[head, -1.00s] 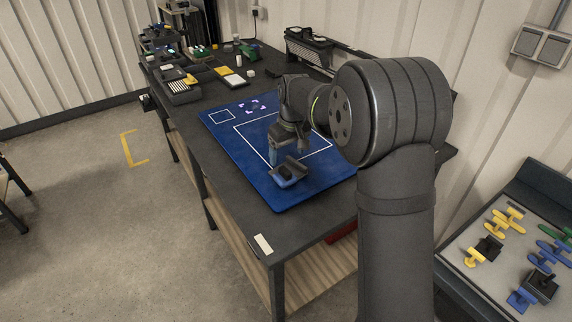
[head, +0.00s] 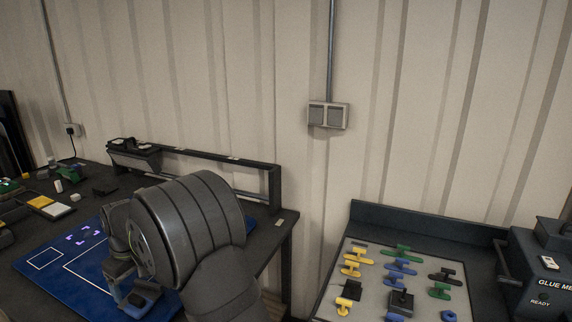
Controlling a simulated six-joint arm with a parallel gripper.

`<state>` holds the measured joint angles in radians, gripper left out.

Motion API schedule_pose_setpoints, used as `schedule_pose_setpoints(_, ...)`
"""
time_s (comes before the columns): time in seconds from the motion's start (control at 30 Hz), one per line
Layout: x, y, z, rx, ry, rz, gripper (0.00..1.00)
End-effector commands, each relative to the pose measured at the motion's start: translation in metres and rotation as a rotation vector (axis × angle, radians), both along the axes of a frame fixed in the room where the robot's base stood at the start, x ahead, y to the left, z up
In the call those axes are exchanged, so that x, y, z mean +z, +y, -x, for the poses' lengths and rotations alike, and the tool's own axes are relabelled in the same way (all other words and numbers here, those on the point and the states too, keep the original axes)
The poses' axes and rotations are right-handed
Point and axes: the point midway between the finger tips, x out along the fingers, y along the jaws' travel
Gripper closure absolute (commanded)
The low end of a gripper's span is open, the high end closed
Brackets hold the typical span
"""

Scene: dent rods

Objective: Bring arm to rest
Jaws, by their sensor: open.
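My arm reaches over the blue mat (head: 62,289) on the dark bench at the lower left of the head view. My gripper (head: 120,289) hangs from the wrist above the mat's near part, left of the large dark joint. It is open, though its fingers are small and partly hidden. A small dark block with a blue base (head: 144,297) sits beside it, partly covered by my arm. I cannot tell whether they touch.
A raised rack (head: 205,160) runs along the bench's back edge. To the right, a grey board (head: 365,290) holds several yellow, green, blue and black tabs. A dark glue machine (head: 540,270) stands at far right. A switch box (head: 328,115) is on the wall.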

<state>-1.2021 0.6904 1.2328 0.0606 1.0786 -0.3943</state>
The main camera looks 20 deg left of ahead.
Motion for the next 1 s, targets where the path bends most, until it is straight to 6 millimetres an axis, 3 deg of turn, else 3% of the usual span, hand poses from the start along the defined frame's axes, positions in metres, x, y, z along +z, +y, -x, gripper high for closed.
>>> schedule_pose_setpoints(0.37,-0.076,0.011,0.000,0.000,0.002,0.004,0.23)
schedule_pose_setpoints(0.63,-0.044,0.011,0.000,0.000,-0.001,-0.002,0.23)
schedule_pose_setpoints(1.0,-0.037,0.011,0.000,0.000,0.000,0.000,0.23)
